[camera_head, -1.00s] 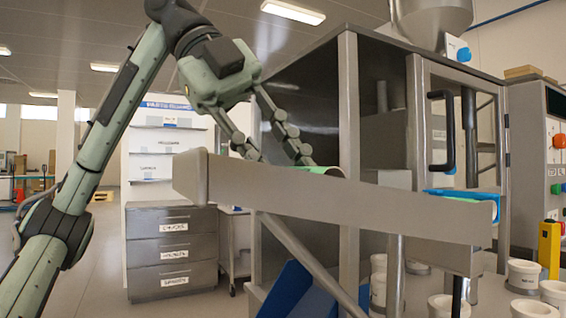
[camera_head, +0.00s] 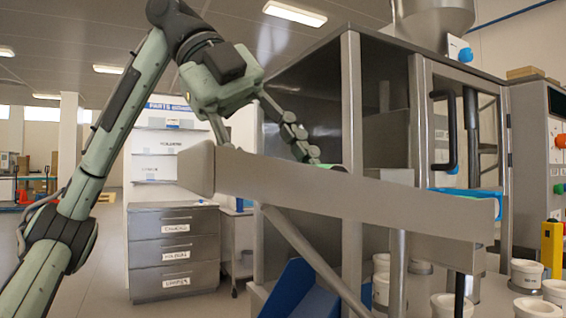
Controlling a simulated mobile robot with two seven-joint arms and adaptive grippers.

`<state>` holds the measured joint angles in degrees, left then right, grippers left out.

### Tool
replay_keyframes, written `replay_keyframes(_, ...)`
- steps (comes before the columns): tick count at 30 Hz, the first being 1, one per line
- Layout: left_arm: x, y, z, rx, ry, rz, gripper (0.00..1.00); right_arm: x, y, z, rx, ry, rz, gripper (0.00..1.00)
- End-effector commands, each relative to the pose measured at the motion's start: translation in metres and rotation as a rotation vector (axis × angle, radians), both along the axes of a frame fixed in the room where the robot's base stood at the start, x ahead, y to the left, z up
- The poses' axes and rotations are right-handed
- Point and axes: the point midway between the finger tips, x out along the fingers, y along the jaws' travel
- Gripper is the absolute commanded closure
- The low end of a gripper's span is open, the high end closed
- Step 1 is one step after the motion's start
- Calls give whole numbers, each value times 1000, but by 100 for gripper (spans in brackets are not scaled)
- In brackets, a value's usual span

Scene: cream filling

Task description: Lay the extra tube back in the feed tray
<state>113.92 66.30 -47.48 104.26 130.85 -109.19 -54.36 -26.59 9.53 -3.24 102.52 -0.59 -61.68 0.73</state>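The feed tray (camera_head: 340,203) is a long grey metal trough that slopes down to the right across the middle. My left gripper (camera_head: 268,155) reaches over its upper part from behind the near wall. Its two fingers are spread wide apart, with the tips partly hidden by that wall. A small green part of a tube (camera_head: 331,167) shows just above the tray's edge, beside the right finger. The rest of this tube is hidden, so I cannot tell whether it touches a finger. My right gripper is not in view.
A steel machine cabinet (camera_head: 392,90) stands right behind the tray. A blue piece (camera_head: 470,193) lies at the tray's lower end. Several white jars (camera_head: 526,272) stand at the lower right. A drawer unit (camera_head: 175,250) is at the back left.

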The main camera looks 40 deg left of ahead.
Motion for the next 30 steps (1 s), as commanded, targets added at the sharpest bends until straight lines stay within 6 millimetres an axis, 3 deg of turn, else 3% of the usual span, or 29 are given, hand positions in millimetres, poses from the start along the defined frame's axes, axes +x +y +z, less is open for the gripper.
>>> replay_keyframes(5,3,1,-7,13,11,5,83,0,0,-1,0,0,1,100)
replay_keyframes(6,3,1,-6,13,11,5,57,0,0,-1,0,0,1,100)
replay_keyframes(12,2,1,-4,8,7,6,33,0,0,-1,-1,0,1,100)
replay_keyframes(30,2,1,-1,2,1,5,33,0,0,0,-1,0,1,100)
